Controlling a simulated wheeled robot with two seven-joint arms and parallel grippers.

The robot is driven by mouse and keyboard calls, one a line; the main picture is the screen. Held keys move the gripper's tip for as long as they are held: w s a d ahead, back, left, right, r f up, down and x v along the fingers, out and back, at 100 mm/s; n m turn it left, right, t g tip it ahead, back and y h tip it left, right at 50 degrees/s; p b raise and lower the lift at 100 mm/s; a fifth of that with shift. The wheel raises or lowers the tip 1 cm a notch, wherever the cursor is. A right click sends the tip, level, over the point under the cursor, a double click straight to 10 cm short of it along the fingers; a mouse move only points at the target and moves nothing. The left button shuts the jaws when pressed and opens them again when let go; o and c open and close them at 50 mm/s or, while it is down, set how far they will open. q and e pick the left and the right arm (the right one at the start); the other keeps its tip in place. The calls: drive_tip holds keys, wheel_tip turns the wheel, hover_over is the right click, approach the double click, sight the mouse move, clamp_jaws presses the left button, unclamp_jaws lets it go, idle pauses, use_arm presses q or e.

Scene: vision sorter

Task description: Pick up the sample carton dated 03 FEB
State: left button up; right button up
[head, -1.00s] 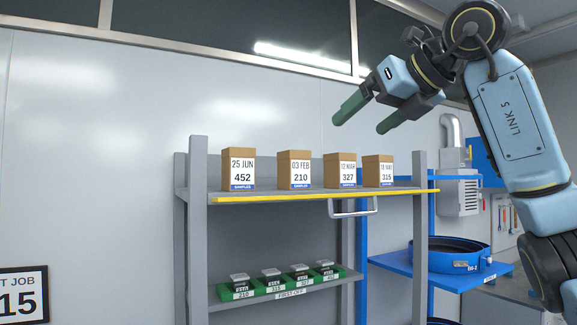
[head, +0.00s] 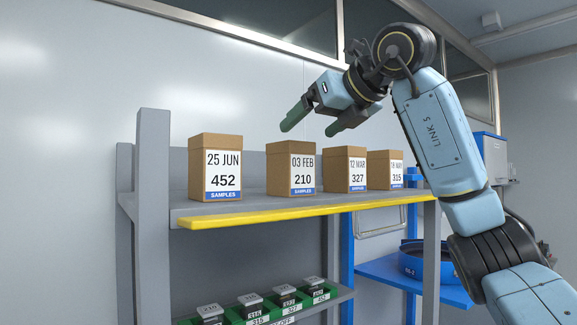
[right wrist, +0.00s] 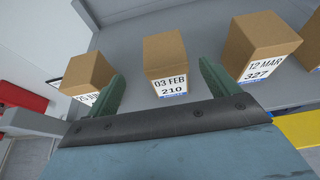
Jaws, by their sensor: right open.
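The carton dated 03 FEB (head: 291,169), marked 210, stands upright on the upper shelf (head: 250,209), second from the left. It is brown with a white label and a blue strip. My right gripper (head: 308,121) is open and empty, above and a little in front of this carton in the head view. In the right wrist view the 03 FEB carton (right wrist: 166,62) shows between the two green fingers (right wrist: 162,92), beyond their tips and apart from them. My left gripper is in neither view.
The 25 JUN carton (head: 215,168) stands to the left; the 12 MAR carton (head: 345,170) and a fourth carton (head: 385,171) stand to the right. A yellow strip (head: 300,211) edges the shelf. Small pieces in green holders (head: 260,309) sit on the lower shelf.

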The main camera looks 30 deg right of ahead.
sight(291, 145)
drive_tip(key=p+x, duration=0.1)
drive_tip(key=x, duration=0.4)
drive_tip(key=shift+d+r, duration=0.1)
drive_tip(key=p+x, duration=0.1)
drive_tip(key=x, duration=0.3)
drive_tip(key=shift+d, duration=0.2)
drive_tip(key=shift+w, duration=0.2)
drive_tip(key=shift+s, duration=0.15)
drive_tip(key=shift+c, duration=0.7)
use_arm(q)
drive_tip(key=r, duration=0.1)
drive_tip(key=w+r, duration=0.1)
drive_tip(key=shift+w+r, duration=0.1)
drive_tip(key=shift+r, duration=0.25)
use_arm(e)
drive_tip(key=c, duration=1.2)
